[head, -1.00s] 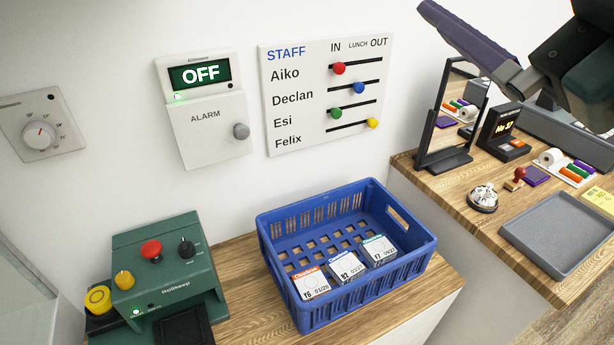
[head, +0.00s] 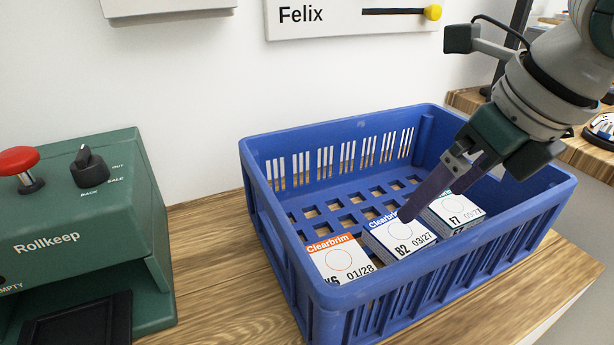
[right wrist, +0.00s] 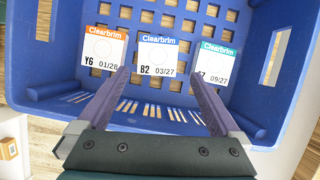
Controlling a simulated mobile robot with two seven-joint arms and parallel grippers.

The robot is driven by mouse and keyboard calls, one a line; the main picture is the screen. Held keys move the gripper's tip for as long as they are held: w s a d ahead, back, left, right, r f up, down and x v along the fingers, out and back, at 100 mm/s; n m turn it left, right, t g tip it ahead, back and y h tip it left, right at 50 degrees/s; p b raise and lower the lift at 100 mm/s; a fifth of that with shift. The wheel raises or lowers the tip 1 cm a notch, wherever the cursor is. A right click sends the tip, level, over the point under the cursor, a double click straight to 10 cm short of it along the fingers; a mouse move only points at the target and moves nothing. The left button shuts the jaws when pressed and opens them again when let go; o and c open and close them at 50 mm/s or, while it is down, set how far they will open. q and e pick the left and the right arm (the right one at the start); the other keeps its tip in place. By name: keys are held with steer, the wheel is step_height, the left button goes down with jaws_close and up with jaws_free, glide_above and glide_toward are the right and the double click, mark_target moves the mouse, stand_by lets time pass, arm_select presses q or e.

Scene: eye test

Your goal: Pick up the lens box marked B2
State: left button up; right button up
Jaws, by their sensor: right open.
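The lens box marked B2 (head: 398,238), white with a blue band and 03/27, lies in the blue crate (head: 258,215) between two similar boxes. In the right wrist view B2 (right wrist: 157,62) shows between my two purple fingers. My right gripper (head: 428,205) is open and empty, angled down into the crate over B2. Whether its fingertips touch any box I cannot tell. The orange-banded Y6 box (head: 338,260) is left of B2. The teal-banded box (head: 452,212), ending in 7, is right of it; a finger partly covers its code in the wrist view. My left gripper is out of view.
The crate has raised slotted walls and a holed floor; its far part is empty. A green Rollkeep machine (head: 85,235) with a red button stands left on the wooden counter (head: 215,245). A wall board with Felix (head: 300,16) hangs above. Another counter is at the right.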

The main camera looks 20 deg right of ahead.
mark_target(398, 229)
steer(key=x, duration=0.3)
steer(key=shift+a+f, duration=0.15)
steer(key=shift+f, duration=0.2)
steer(key=b+x, duration=0.1)
steer(key=x, duration=0.4)
steer(key=shift+w+a+f, duration=0.15)
steer(key=shift+w+f, duration=0.1)
steer(key=shift+w, duration=0.05)
steer(key=shift+c, duration=0.2)
steer(key=c, duration=1)
steer(key=shift+r, duration=0.1)
